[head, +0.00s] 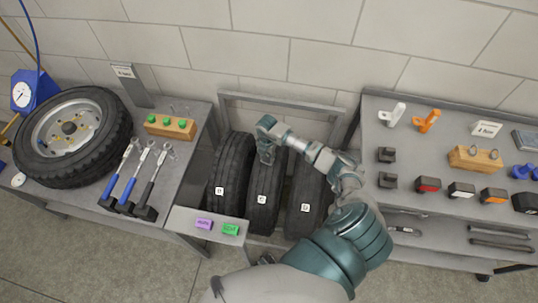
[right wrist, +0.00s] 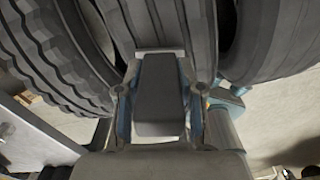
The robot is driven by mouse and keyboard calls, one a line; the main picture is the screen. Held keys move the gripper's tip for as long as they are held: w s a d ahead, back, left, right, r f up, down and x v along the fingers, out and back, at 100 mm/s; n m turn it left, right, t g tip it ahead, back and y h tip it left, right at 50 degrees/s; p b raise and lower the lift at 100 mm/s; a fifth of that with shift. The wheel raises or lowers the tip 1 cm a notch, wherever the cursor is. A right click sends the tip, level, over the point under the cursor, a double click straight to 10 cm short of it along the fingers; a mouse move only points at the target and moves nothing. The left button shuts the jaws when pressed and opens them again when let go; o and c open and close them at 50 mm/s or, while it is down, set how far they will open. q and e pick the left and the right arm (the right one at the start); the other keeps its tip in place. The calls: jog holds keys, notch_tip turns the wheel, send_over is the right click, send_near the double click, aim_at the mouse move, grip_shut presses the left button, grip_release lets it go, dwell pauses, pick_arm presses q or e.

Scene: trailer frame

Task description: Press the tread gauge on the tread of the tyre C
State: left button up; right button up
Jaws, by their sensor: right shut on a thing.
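Tyre C (head: 263,215) stands upright in the middle of a rack, with a white C label on its tread. My right gripper (head: 267,155) is over the upper part of tyre C's tread. In the right wrist view, it is shut on a dark grey block, the tread gauge (right wrist: 160,95), held between its fingers. The gauge's far end is close to the ribbed tread of the middle tyre (right wrist: 165,22); I cannot tell whether it touches. In the head view the gauge is mostly hidden by the gripper. My left gripper is not in view.
Tyre B (head: 232,170) and tyre D (head: 303,190) stand close on either side. A small shelf (head: 185,213) with purple and green tags is at front left. Benches with tools and a wheel (head: 72,128) flank the rack (head: 290,104).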

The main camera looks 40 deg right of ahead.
jog(key=shift+d+f, duration=0.2)
jog(key=shift+d, duration=0.35)
jog(key=shift+d+f, duration=0.2)
jog(key=shift+d, duration=0.35)
jog(key=shift+a+r, duration=0.15)
jog(key=shift+a, duration=0.35)
jog(key=shift+a+r, duration=0.15)
jog(key=shift+a, duration=0.35)
jog(key=shift+d+f, duration=0.35)
jog(key=shift+d, duration=0.55)
jog(key=shift+a+r, duration=0.2)
jog(key=shift+a, duration=0.55)
pick_arm(q)
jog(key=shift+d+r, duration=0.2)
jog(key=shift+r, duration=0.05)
jog(key=shift+p, duration=0.3)
pick_arm(e)
jog(key=shift+d, duration=0.15)
